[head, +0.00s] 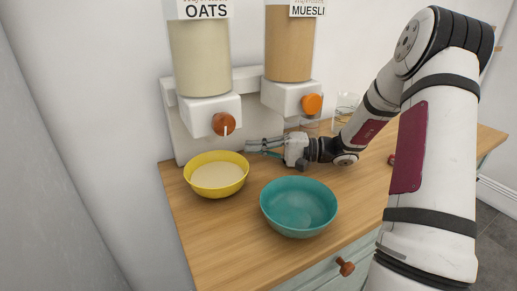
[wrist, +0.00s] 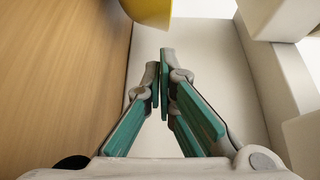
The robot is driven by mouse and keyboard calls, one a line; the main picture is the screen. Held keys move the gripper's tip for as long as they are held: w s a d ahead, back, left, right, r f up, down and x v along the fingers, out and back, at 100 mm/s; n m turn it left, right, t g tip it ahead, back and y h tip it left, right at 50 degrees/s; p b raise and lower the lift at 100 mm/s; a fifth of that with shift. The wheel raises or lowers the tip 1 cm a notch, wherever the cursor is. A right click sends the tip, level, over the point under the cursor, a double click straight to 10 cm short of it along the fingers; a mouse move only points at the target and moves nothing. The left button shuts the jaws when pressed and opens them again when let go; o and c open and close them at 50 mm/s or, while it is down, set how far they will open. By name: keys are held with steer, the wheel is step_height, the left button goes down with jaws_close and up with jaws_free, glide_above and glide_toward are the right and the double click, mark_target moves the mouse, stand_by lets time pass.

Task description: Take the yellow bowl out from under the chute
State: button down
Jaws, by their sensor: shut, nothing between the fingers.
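The yellow bowl (head: 216,190) stands on the wooden counter under the OATS dispenser's chute (head: 226,123), with pale oats-coloured contents inside. Part of the yellow bowl also shows at the top of the wrist view (wrist: 150,12). My gripper (head: 250,147) is to the right of the yellow bowl, low near the dispenser's back panel, and apart from the bowl. In the wrist view my gripper (wrist: 160,55) has its fingertips together with nothing between them. The bowl's far side is out of the wrist view.
A teal bowl (head: 298,208) stands on the counter (head: 230,250) in front of my gripper. The MUESLI dispenser (head: 290,50) with an orange knob (head: 312,103) hangs above the gripper. A glass (head: 346,103) stands behind my arm.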

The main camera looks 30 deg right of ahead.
steer(key=x, duration=0.6)
